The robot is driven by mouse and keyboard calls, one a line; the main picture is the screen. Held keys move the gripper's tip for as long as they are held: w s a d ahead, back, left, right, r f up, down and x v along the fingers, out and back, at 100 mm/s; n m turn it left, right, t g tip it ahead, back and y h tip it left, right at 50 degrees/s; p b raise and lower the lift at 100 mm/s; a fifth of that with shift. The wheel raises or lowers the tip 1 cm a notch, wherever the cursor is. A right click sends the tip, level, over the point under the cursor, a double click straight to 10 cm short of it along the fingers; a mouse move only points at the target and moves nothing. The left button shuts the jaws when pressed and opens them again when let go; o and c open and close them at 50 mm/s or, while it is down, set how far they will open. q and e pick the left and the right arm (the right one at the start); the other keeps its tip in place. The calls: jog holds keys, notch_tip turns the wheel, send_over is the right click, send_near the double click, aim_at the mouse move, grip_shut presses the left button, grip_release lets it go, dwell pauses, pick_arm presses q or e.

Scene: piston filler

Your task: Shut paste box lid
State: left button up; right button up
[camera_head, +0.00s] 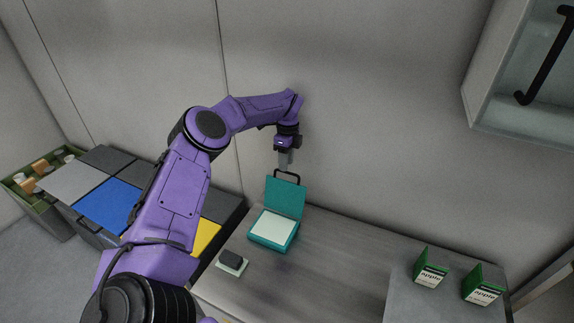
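The teal paste box (268,245) stands on the grey counter with its lid open. The teal lid (286,196) stands up at the back edge of the box, with a dark handle (288,173) at its top. A pale white surface (271,226) shows inside the box. My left gripper (285,166) points down just above the lid's handle, beside or touching it; I cannot tell which. Its grey fingers look like one narrow block, so their opening is unclear. My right gripper is not in view.
A dark block on a white pad (231,261) lies left of the box. Two green apple cartons (430,269) (484,286) stand on a grey surface at right. A wall cabinet (524,75) hangs upper right. Colored bins (103,203) stand left. The counter (335,258) right of the box is clear.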

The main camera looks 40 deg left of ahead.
pick_arm(q)
notch_tip(320, 180, down, 3)
jog(key=shift+d+r, duration=0.1)
jog(key=shift+r, duration=0.1)
grip_shut()
dwell(1.3)
